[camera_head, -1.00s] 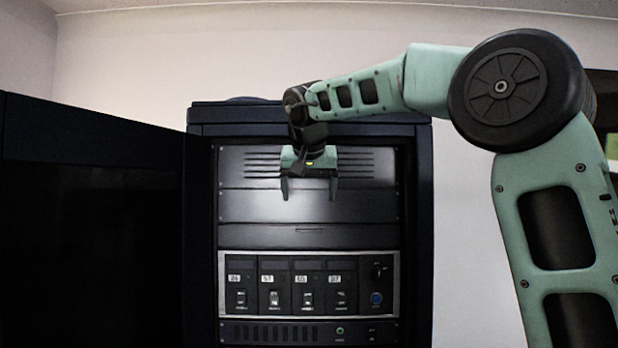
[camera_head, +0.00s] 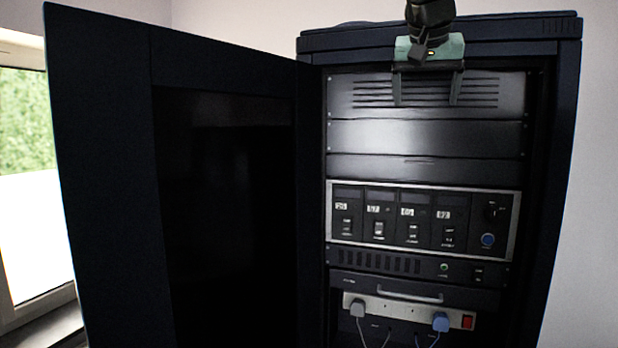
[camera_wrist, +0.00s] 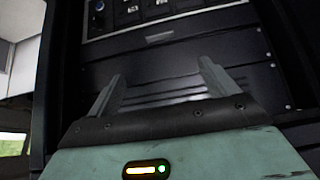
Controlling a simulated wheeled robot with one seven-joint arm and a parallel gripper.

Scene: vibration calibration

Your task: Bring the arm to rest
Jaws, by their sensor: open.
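My gripper (camera_head: 427,98) is in front of the upper part of the rack cabinet (camera_head: 440,32), before the slotted top panel (camera_head: 480,92). Its two fingers point down, are spread apart and hold nothing. In the wrist view my gripper (camera_wrist: 160,85) shows both fingers apart, with rack panels beyond them. Whether the fingertips touch the panel cannot be told. Most of my arm is outside the head view; only the wrist end shows at the top.
The cabinet door (camera_head: 110,180) stands open to the left. Below are a control panel (camera_head: 420,225) with several switches and a blue button, and a power strip (camera_head: 400,309) with two plugs and a red switch. A window (camera_head: 35,180) is at far left.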

